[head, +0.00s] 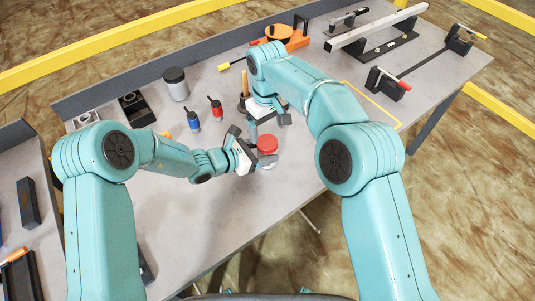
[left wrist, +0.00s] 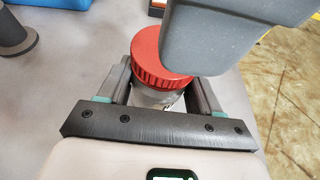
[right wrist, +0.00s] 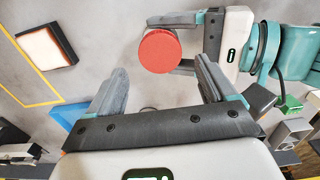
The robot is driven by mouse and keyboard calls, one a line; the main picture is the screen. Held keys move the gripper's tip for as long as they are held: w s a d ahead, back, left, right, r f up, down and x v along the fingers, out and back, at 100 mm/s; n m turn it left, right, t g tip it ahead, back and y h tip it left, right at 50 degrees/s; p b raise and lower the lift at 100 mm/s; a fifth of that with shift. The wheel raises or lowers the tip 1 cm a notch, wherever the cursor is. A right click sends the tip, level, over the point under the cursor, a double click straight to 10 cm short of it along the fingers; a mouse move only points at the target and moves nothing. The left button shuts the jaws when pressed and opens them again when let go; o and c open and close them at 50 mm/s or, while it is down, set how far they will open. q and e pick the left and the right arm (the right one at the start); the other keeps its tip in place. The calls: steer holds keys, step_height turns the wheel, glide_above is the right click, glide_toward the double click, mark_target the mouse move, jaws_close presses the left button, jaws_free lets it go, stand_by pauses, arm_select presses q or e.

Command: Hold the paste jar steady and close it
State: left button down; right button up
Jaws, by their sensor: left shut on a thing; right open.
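The paste jar (left wrist: 158,98) is a clear-walled jar with a red ribbed lid (left wrist: 160,62) on top. My left gripper (head: 258,158) is shut around the jar body below the lid, near the front edge of the table; the red lid (head: 267,144) shows in the head view. I cannot tell how tightly the lid sits. My right gripper (right wrist: 160,82) is open and empty, with the red lid (right wrist: 159,51) seen beyond the gap between its fingers. One of its fingers (left wrist: 225,35) hides part of the lid in the left wrist view.
A blue bottle (head: 193,121) and a red bottle (head: 216,108) stand left of my grippers. A grey jar (head: 176,83) stands behind them. An orange tool (head: 287,37) and a long metal bar (head: 378,27) lie at the back. The yellow-outlined area (head: 372,104) is clear.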

mark_target(267, 142)
steer(key=shift+f, duration=2.35)
steer(key=c, duration=1.1)
steer(key=m, duration=0.3)
steer(key=o, duration=1.2)
steer(key=shift+c, duration=0.2)
steer(key=shift+r, duration=2.3)
